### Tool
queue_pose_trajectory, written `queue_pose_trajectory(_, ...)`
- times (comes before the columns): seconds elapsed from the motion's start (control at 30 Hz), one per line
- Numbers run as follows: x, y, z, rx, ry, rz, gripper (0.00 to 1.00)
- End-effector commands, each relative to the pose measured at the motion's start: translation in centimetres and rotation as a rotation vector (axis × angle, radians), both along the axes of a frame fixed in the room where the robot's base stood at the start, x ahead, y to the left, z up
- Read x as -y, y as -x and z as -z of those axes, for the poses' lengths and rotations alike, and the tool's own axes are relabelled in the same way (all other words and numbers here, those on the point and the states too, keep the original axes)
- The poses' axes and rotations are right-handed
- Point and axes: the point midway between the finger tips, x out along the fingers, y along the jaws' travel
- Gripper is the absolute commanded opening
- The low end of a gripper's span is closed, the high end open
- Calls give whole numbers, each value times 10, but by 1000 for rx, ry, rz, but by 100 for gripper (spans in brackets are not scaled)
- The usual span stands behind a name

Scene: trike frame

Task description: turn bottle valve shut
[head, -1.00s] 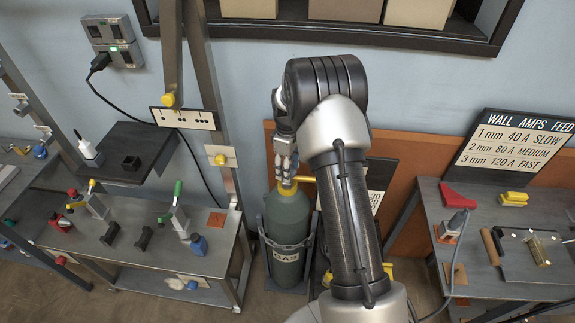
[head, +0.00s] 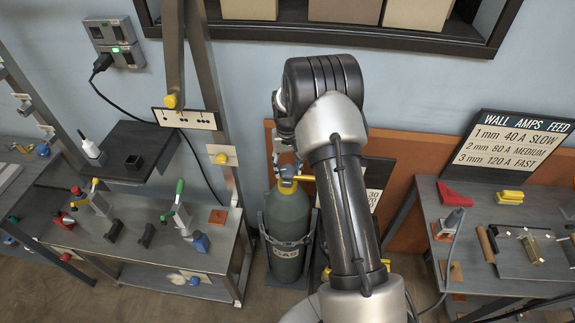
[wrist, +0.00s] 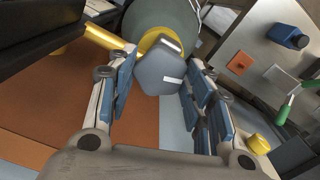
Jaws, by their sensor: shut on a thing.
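The gas bottle (head: 286,225) stands upright in a holder, dark green with a GAS label. A yellow collar (head: 288,187) and a yellow side outlet sit at its top. In the wrist view, the grey, many-sided valve knob (wrist: 160,70) carries white marks and sits on the yellow collar, between my fingers.
A workbench (head: 130,258) with clamps and small tools stands left of the bottle. A yellow-tagged upright post (head: 222,158) is close by. Behind is an orange board (head: 405,150), partly covered by a sign. A right table (head: 470,275) holds tools and a sign.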

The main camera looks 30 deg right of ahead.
Motion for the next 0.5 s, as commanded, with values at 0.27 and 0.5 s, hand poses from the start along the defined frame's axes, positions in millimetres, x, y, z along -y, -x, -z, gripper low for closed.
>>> queue_pose_trajectory(0.27, 0, 0, 0, 1, 0, 261, 23)
queue_pose_trajectory(0.5, 0, 0, 0, 1, 0, 489, 23)
